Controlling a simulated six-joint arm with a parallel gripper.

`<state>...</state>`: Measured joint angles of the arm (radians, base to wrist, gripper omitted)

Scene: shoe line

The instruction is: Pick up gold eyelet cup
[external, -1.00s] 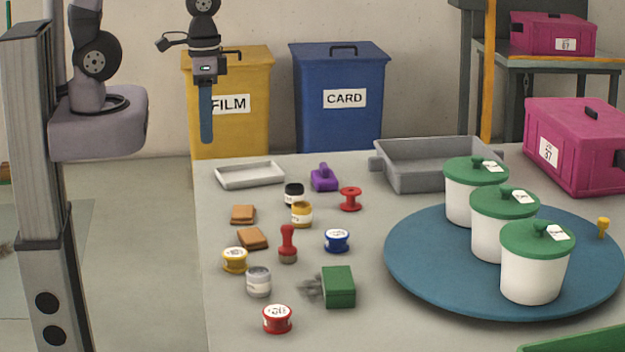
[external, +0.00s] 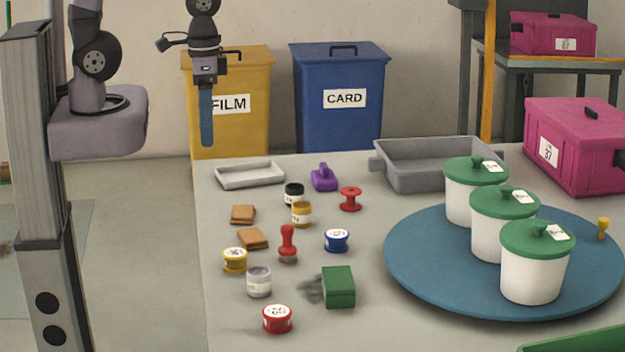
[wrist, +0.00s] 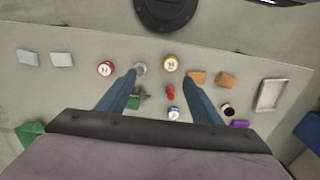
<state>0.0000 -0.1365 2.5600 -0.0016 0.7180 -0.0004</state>
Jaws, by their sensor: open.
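The gold eyelet cup (external: 235,261) is a low yellow cup with a white-labelled top. It stands upright on the left part of the table, near the edge, and shows in the wrist view (wrist: 171,64) just beyond the fingertips, towards the right one. My gripper (external: 207,143) hangs in the air with blue fingers pointing down, well above and apart from the cup. In the wrist view, my gripper (wrist: 159,75) has its fingers spread with nothing held between them.
Near the cup are a brown block (external: 252,239), a grey jar (external: 259,282), a red stamp (external: 288,244) and a red cup (external: 277,320). A blue cup (external: 337,241) and green box (external: 338,287) stand to its right. White pots stand on a blue turntable (external: 415,270).

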